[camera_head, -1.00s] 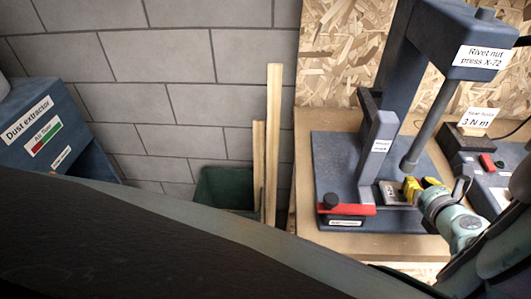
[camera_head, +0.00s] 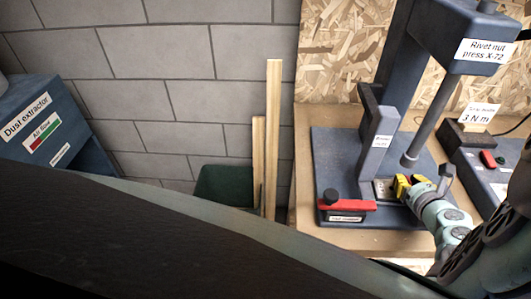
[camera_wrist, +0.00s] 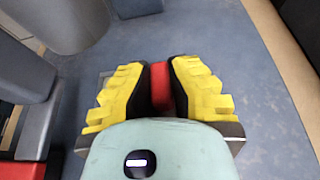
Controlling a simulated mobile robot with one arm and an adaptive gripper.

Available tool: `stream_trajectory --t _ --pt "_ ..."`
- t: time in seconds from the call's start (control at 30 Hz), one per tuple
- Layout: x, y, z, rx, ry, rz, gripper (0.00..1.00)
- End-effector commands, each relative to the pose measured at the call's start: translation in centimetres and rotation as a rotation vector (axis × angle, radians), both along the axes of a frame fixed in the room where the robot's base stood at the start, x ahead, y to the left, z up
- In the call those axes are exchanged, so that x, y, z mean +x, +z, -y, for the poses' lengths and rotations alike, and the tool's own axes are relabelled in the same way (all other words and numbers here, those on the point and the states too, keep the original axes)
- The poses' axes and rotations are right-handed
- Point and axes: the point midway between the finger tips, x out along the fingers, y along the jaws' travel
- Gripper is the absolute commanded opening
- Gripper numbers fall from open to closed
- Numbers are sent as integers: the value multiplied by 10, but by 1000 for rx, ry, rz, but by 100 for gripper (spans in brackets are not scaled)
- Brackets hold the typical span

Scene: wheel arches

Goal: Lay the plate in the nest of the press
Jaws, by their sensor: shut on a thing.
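The press (camera_head: 470,30), labelled "Rivet nut press X-72", stands on a blue-grey base (camera_head: 335,160). My gripper (camera_head: 403,186) has yellow fingers low over this base, right of the small labelled upright block (camera_head: 378,140). In the wrist view the fingers (camera_wrist: 160,90) are shut on a red piece, which seems to be the grip of the plate. Grey edges of the plate (camera_wrist: 236,132) show beside the fingers. The plate (camera_head: 384,191) also shows left of the fingers in the head view. The nest is hidden; I cannot tell whether the plate touches it.
A red lever with a black knob (camera_head: 346,205) lies at the base's front left. The press ram (camera_head: 420,140) hangs just behind my gripper. A control box (camera_head: 490,165) with a "3 N m" card stands at the right. Wooden boards (camera_head: 272,140) lean against the wall.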

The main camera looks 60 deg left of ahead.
Motion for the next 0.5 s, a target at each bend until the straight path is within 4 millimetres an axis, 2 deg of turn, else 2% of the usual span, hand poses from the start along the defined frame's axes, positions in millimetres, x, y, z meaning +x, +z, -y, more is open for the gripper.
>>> stream_trajectory --t 0.03,0.2,0.5 --pt "1 -1 1 0 -3 0 20" --pt "1 0 2 0 -4 0 38" --pt "1 2 2 -1 -5 2 38"
